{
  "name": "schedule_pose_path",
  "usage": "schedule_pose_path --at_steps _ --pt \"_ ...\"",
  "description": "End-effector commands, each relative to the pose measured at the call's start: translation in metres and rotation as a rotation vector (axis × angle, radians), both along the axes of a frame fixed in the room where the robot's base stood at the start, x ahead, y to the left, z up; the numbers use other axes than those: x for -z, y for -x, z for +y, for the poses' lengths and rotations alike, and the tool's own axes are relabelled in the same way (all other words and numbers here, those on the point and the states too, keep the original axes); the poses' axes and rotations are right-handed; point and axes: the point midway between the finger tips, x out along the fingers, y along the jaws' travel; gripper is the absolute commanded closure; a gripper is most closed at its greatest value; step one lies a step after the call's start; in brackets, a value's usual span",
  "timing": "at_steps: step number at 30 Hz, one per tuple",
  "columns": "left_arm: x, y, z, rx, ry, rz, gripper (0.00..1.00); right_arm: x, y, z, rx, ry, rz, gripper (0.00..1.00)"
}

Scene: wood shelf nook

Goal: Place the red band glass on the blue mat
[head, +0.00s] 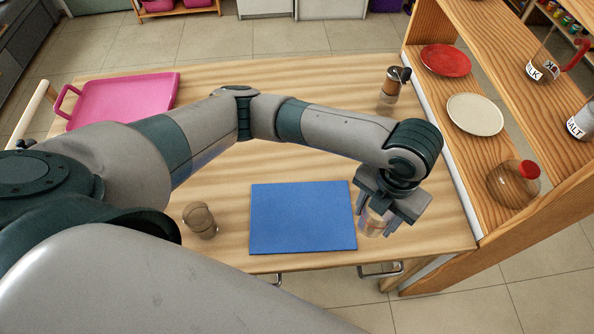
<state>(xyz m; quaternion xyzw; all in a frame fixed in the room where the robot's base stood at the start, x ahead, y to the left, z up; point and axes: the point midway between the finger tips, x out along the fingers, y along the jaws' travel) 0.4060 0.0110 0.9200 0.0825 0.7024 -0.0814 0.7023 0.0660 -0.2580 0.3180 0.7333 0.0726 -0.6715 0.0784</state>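The blue mat (303,217) lies flat on the wooden table near its front edge, with nothing on it. A clear glass with a faint reddish tint (372,223) stands just right of the mat, partly hidden by my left gripper (377,215); I cannot make out its band clearly. My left gripper points down over this glass, with its fingers on either side of it. I cannot tell whether they touch it. A second, brownish clear glass (200,220) stands left of the mat. My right gripper is not in view.
A pink tray (125,98) lies at the table's back left. A dispenser jar (391,88) stands at the back right. The wooden shelf on the right holds a red plate (446,60), a cream plate (475,114) and a red-capped jar (513,184). My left arm spans above the table.

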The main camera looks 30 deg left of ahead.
Motion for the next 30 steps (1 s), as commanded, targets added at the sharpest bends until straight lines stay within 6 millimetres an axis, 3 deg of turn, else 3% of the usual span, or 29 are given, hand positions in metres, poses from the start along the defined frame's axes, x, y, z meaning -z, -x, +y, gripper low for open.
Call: schedule_pose_path --at_steps 11,24,30 --pt "0.006 -0.003 0.012 -0.004 0.000 0.001 0.79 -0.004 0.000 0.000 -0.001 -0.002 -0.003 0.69" --pt "0.050 -0.020 0.086 -0.006 -0.003 0.002 0.79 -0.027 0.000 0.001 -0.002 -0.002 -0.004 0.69" --pt "0.066 -0.026 0.109 -0.002 0.000 0.001 0.79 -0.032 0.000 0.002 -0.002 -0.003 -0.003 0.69"
